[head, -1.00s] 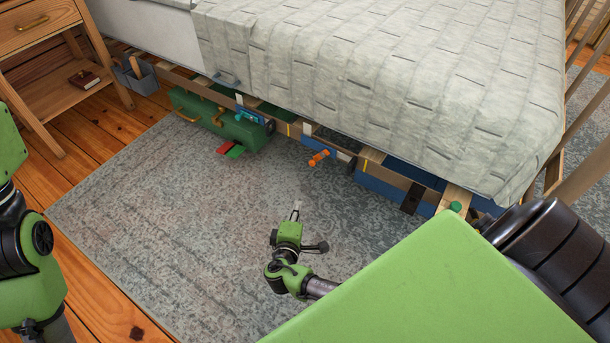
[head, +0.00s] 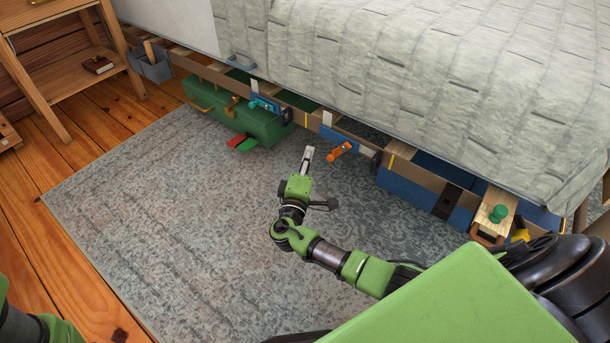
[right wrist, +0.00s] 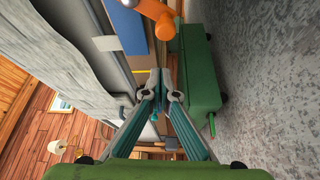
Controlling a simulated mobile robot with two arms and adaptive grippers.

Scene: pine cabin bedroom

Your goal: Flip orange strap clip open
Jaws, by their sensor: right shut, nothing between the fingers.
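The orange strap clip (head: 342,150) juts out from a small plate on the bed's lower side, near the middle of the head view. In the right wrist view the orange clip (right wrist: 158,18) shows at the top edge, partly cut off. My right gripper (head: 308,155) is just left of the clip in the head view, apart from it. Its fingers are together and empty, and in the right wrist view the fingertips (right wrist: 163,88) are below the clip. My left gripper is out of view; only a bit of my left arm shows.
A green case (head: 240,122) with a red and green tab lies under the bed to the left. Blue boxes (head: 410,196) and a wooden block with a green knob (head: 498,213) are to the right. The grey rug (head: 170,220) is clear. The bed cover (head: 420,80) overhangs above.

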